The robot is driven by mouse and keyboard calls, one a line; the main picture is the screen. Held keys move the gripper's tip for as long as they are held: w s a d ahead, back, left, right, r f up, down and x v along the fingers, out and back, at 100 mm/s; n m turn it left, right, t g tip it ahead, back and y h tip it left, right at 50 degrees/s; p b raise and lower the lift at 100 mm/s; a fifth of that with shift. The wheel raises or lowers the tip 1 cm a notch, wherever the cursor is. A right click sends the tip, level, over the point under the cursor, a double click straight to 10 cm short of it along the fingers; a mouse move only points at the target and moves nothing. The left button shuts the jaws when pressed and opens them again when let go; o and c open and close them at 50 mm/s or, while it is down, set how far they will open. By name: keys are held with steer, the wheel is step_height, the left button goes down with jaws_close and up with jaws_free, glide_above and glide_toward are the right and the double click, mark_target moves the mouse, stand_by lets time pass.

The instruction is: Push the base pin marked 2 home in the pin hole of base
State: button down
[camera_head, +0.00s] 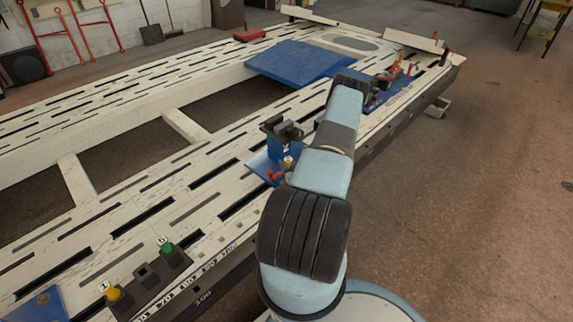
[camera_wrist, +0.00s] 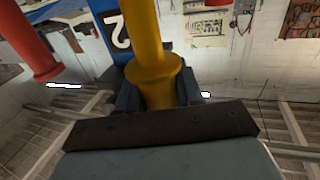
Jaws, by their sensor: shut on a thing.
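A yellow pin (camera_wrist: 152,45) with a wide collar stands in the middle of the wrist view. My gripper (camera_wrist: 160,108) is shut on its near end. Its far end runs out of the top of that view. A blue upright (camera_wrist: 110,35) marked 2 is close behind the pin. In the head view the blue base (camera_head: 264,169) stands on the bench, with the marked upright and a dark clamp-like top (camera_head: 281,129). A small yellow pin (camera_head: 288,162) shows in front of it. My arm hides my gripper there. I cannot tell how deep the pin sits.
A red pin (camera_wrist: 35,50) is close to the left in the wrist view; a small red part (camera_head: 276,175) shows by the base. A dark rack (camera_head: 148,280) with yellow and green pieces is at lower left. A blue plate (camera_head: 300,62) lies farther back. Open floor is right.

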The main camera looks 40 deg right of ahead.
steer(key=shift+f, duration=3.95)
steer(key=c, duration=0.7)
jaws_free()
steer(key=shift+o, duration=0.2)
steer(key=v, duration=1.4)
steer(key=shift+w, duration=0.15)
